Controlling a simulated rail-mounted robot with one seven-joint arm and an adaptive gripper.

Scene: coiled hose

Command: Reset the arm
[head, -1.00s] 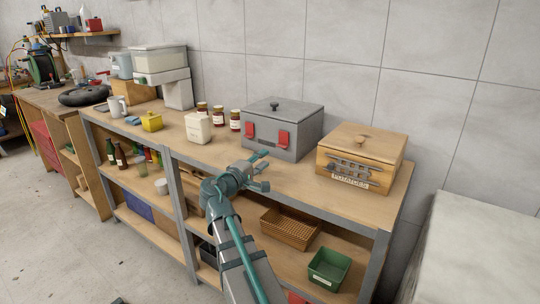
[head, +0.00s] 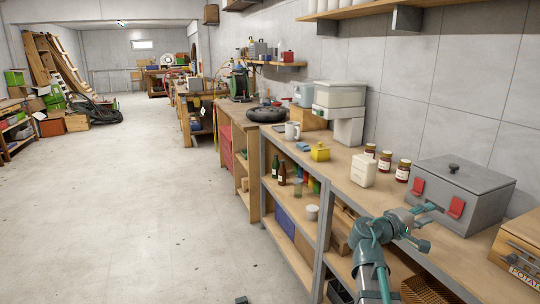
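My arm rises from the bottom right of the head view, in front of the shelf unit. My gripper (head: 428,226) is at its end, above the front part of the shelf top (head: 344,187) and in front of the grey lidded box with red latches (head: 462,195). The fingers are small and partly overlap the box front in the picture, so I cannot tell whether they touch it. No held object shows.
On the shelf top stand jars (head: 403,171), a cream container (head: 363,170), a yellow pot (head: 320,152) and a dispenser (head: 340,108). A wooden potato box (head: 518,250) is cut off at right. Open concrete floor (head: 140,200) lies to the left.

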